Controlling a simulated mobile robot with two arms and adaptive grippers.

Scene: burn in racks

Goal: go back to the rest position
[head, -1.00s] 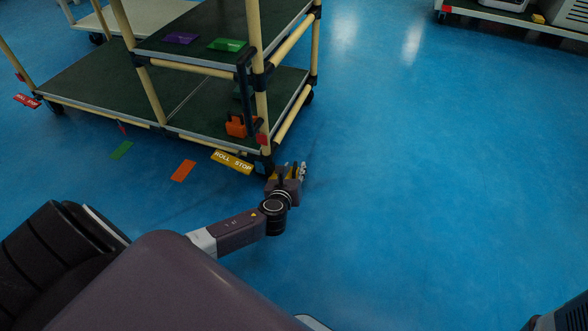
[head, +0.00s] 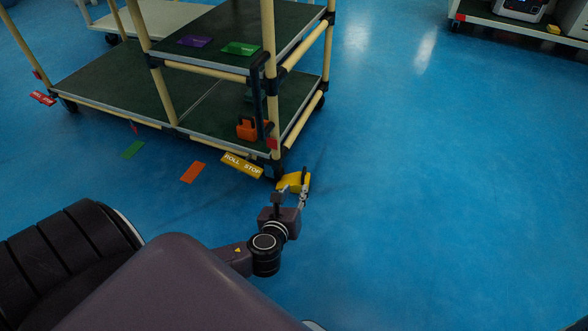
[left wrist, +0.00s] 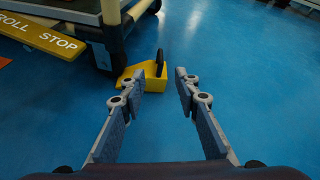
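My left gripper (head: 291,191) is low over the blue floor, just in front of the cart's near right corner. In the left wrist view its two fingers (left wrist: 156,84) are spread apart with nothing between them. A yellow block with a black upright part (left wrist: 152,77) stands on the floor just beyond the fingertips, beside the cart's corner wheel. The yellow block also shows in the head view (head: 294,180), partly hidden by the fingers. My right gripper is not in view.
The cart (head: 110,84) has green shelves, cream posts and a yellow ROLL STOP flap (head: 242,166) close to my left gripper. An orange object (head: 247,128) sits on its lower shelf. Orange (head: 193,172) and green (head: 133,149) markers lie on the floor. Floor to the right is clear.

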